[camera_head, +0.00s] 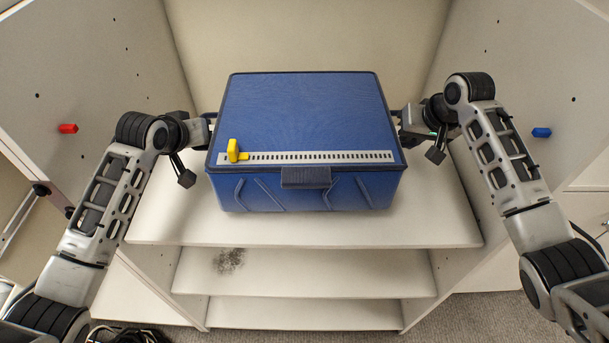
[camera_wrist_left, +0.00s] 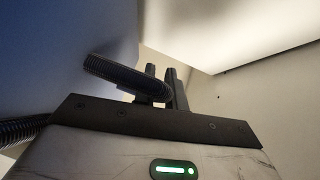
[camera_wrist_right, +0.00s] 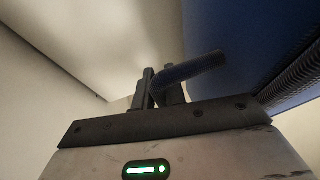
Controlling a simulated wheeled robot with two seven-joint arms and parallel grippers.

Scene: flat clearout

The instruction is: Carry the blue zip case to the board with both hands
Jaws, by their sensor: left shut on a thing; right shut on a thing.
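The blue zip case (camera_head: 298,115) is in the middle of the head view, level, lid closed, over the top white board (camera_head: 300,231) of the shelf unit. I cannot tell whether its underside touches that board. My left gripper (camera_head: 209,118) is at its left side and my right gripper (camera_head: 404,117) at its right side. In the left wrist view a dark handle loop (camera_wrist_left: 125,76) is between the fingers. In the right wrist view another handle loop (camera_wrist_right: 195,68) is between the fingers. The case hides the far part of the board.
A slotted pale strip (camera_head: 320,157) with a yellow slider (camera_head: 234,151) lies along the lid's front edge. Side panels with a red peg (camera_head: 68,128) and a blue peg (camera_head: 541,132) flank the case. A lower shelf (camera_head: 330,274) has a dark smudge (camera_head: 228,261).

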